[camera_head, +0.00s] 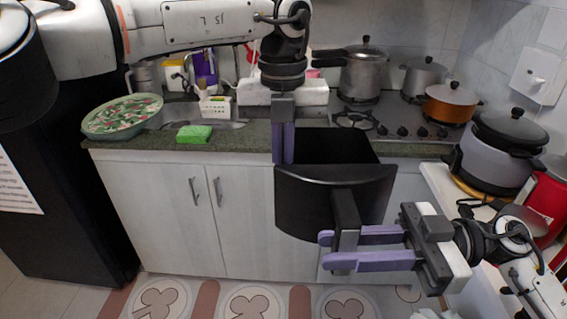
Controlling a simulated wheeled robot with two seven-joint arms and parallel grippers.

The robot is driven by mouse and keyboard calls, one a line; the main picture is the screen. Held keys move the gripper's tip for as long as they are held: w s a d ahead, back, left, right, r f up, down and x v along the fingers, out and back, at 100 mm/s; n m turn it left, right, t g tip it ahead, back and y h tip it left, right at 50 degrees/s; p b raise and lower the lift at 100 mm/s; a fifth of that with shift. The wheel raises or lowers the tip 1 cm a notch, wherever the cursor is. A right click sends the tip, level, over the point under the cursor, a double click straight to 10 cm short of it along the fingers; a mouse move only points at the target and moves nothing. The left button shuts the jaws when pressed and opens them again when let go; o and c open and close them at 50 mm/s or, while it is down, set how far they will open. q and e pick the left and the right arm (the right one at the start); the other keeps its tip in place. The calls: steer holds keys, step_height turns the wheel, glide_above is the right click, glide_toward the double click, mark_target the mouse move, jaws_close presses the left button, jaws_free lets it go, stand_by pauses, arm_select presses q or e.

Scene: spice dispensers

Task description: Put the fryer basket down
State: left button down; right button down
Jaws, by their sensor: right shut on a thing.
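The black fryer basket (298,205) hangs in the air in front of the white cabinet, with its open top up and its handle (345,212) toward me. My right gripper (335,249) comes in from the right and is shut on the handle, one purple finger above the other in the picture. My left gripper (283,158) points down at the basket's back left rim, with its purple fingers close together. I cannot tell whether the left fingers touch the rim or grip it. The basket's inside is dark.
A green countertop (250,145) holds a patterned bowl (122,115), a green sponge (194,134) and a sink. A stove with several pots stands behind. At right, a white table (440,185) bears a grey cooker (497,155) and red items.

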stand_by(0.4)
steer(key=c, duration=1.5)
jaws_free()
